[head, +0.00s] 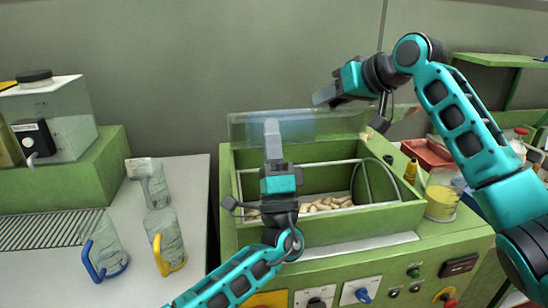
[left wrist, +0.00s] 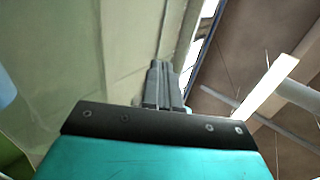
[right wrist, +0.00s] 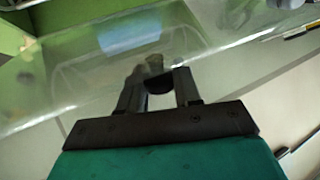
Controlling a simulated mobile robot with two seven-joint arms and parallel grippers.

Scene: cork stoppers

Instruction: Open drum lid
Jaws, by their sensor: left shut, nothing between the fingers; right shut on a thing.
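The drum is a green box (head: 228,195) on a green bench, with its top opening uncovered and several corks (head: 325,203) inside. Its clear lid (head: 245,130) stands raised along the back edge of the opening. My right gripper (head: 325,97) is at the lid's upper edge. In the right wrist view, my right gripper (right wrist: 158,78) is shut on a small dark knob (right wrist: 158,84) by the clear lid panel (right wrist: 85,65). My left gripper (head: 272,127) is shut and empty, pointing up in front of the lid. Its fingers are together in the left wrist view (left wrist: 160,68).
Several clear jugs, one with a blue handle (head: 92,262) and one with a yellow handle (head: 158,257), stand on the pale counter at left. A yellow-filled beaker (head: 441,200) and a red tray (head: 428,153) stand right of the drum. Controls line the bench front.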

